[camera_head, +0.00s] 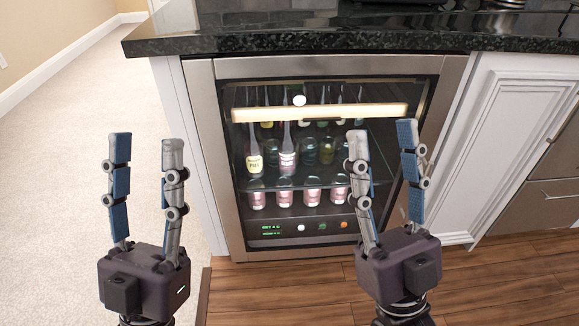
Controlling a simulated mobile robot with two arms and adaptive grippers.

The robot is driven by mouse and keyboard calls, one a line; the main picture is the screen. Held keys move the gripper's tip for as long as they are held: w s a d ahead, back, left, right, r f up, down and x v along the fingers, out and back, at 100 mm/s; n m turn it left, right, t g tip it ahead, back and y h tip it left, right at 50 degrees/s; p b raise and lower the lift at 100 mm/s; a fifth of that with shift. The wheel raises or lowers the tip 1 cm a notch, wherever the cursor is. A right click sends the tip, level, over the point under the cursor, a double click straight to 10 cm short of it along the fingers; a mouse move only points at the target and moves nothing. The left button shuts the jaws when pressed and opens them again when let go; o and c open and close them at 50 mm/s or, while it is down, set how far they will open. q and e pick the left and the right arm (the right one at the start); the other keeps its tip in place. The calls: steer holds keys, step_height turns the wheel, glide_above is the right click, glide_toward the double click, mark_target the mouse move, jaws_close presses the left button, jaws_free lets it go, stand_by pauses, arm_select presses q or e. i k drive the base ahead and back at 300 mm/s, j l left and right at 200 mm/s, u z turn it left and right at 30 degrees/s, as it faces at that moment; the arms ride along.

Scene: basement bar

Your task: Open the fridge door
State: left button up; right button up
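The fridge (203,120) is a low, steel-framed unit under the bar counter, with a dark glass front. Bottles and cans show inside on shelves, and a small panel with lit green digits sits at its bottom. My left gripper (145,145) is open and empty, held in front of the carpet left of the fridge. My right gripper (384,140) is open and empty, held in front of the fridge's right side, hiding part of the glass and frame. Neither visibly touches the fridge.
A black stone counter (350,42) overhangs the fridge. A white cabinet (500,130) stands to the right, with steel drawers (545,195) beyond it. Wood floor (275,290) lies in front, and open carpet (75,110) to the left.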

mark_target(444, 71)
steer(key=i+l+z, duration=0.2)
steer(key=l, duration=0.2)
steer(key=i+l+z, duration=0.2)
steer(key=l, duration=0.15)
steer(key=i+l+z, duration=0.2)
steer(key=l, duration=0.15)
steer(key=k, duration=0.05)
